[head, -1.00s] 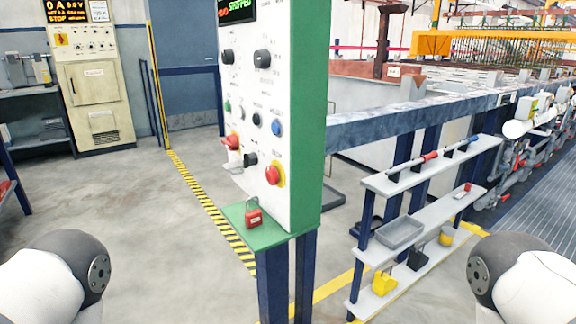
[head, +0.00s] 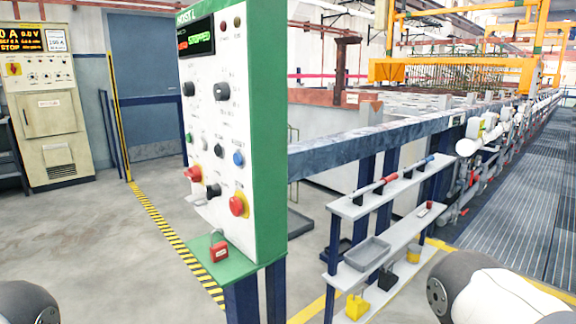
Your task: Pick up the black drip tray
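No tray that is clearly the black drip tray stands out. A grey shallow tray (head: 367,253) lies on the lower shelf of the white rack (head: 400,240), right of the control post. A dark, low tray-like shape (head: 338,254) shows partly behind the rack's left side; the shelf hides part of it. A dark-rimmed flat shape (head: 299,224) lies on the floor behind the post. Neither of my grippers is in view; only rounded parts of my arms show at the bottom left and bottom right corners.
The green and white control post (head: 228,120) stands in front, with a red padlock (head: 219,251) on its ledge. The rack also holds red- and blue-handled tools, a yellow cup (head: 413,253) and a yellow block (head: 357,307). Floor at left is clear; grating (head: 520,200) runs along the right.

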